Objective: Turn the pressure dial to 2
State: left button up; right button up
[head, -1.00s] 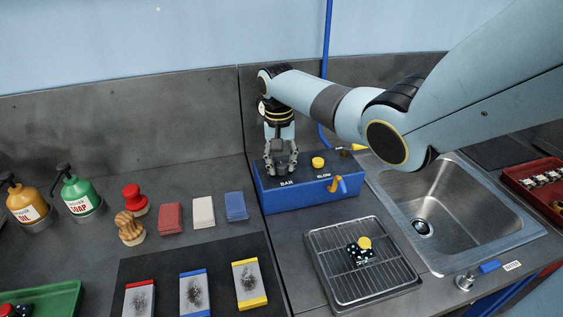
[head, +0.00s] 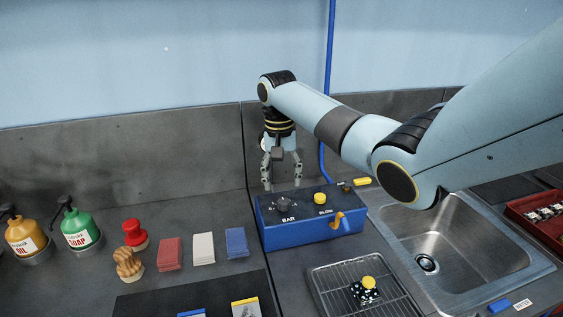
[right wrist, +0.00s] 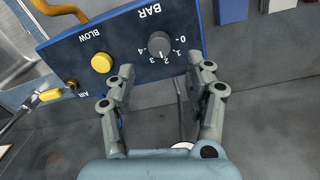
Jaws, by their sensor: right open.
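The pressure dial is a dark round knob (head: 285,205) above the word BAR on the blue box (head: 300,235). In the right wrist view the dial (right wrist: 160,43) is upside down, with marks 0 to 4 around it. A pale pointer line on it seems to be near the 2, but is small. My right gripper (head: 267,187) is behind the box, apart from the dial. Its open, empty fingers (right wrist: 161,68) also show in the right wrist view, short of the knob. My left gripper is not in view.
A blue hose (head: 329,90) runs up the wall behind. A sink (head: 470,240) lies to the right and a wire rack (head: 335,280) in front. Colored pads stand to the left.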

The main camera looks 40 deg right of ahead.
aim_at(281, 200)
notch_tip(281, 200, up, 6)
jog(key=shift+w+a+f, duration=0.1)
jog(key=shift+f, duration=0.1)
jog(key=shift+f, duration=0.1)
dwell(0.5)
